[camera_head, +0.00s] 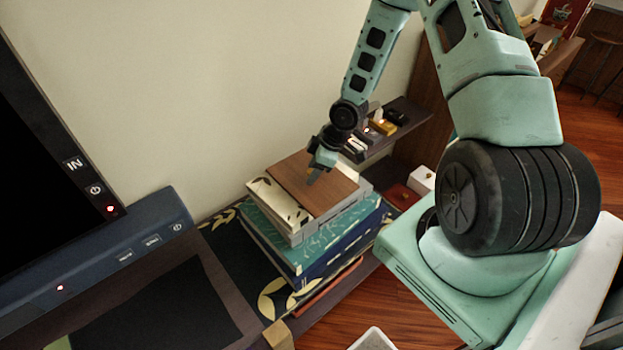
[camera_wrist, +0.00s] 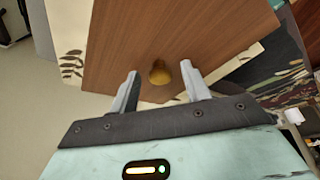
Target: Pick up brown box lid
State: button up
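The brown wooden box lid (camera_head: 322,198) lies flat on a pale box with a leaf print, on top of a stack of books. In the wrist view the lid (camera_wrist: 185,30) fills the upper middle. In the head view my gripper partly hides the knob.
Under the box is a stack of teal and blue books (camera_head: 310,250). A dark wooden shelf (camera_head: 405,120) with small items stands behind at right. A white box (camera_head: 421,180) sits to the right. A dark screen device (camera_head: 45,165) is at left.

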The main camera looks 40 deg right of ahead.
grip_shut()
jog(key=shift+r, duration=0.15)
